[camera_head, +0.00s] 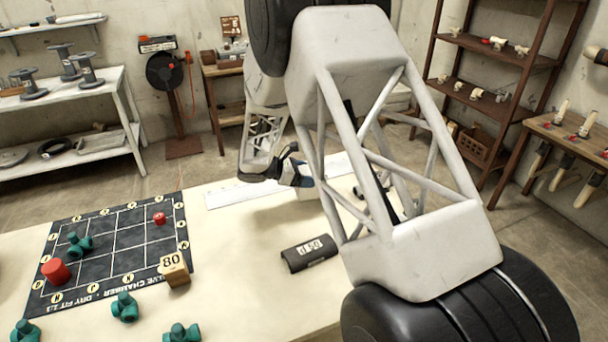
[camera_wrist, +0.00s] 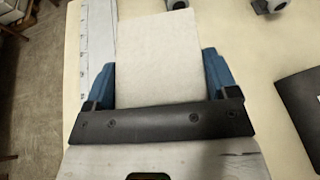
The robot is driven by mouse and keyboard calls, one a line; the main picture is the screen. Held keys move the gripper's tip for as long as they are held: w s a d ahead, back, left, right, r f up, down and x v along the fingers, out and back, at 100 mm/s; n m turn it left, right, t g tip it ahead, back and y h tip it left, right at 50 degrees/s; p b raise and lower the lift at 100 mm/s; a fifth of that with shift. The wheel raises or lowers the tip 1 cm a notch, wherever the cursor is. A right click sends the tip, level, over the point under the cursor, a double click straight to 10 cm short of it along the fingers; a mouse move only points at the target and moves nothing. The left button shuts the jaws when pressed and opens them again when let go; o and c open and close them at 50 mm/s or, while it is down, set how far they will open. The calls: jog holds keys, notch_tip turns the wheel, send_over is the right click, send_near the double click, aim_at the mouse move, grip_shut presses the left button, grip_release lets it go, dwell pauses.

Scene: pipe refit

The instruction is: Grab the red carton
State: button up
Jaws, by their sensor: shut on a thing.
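My gripper (camera_head: 303,176) is low over the far part of the cream table, and its blue fingers also show in the wrist view (camera_wrist: 159,82). The fingers are shut on a pale box (camera_wrist: 160,58), one on each side of it. Its visible face is plain off-white; no red shows on it. In the head view the box is mostly hidden by my gripper and arm. I see no carton that is clearly red. The red things in view are a cylinder (camera_head: 55,271) and a smaller red piece (camera_head: 159,218), both on the dark mat.
The dark gridded mat (camera_head: 117,222) lies at left with a teal fitting (camera_head: 79,245) on it. More teal fittings stand at the front. A wooden block marked 80 (camera_head: 175,268) sits at the mat's corner. A black sleeve (camera_head: 309,253) lies near my arm. The table between is clear.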

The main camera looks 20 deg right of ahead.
jog(key=s+a+r, duration=0.1)
jog(key=s+a, duration=0.2)
jog(key=s, duration=1)
jog(key=shift+s+r, duration=0.2)
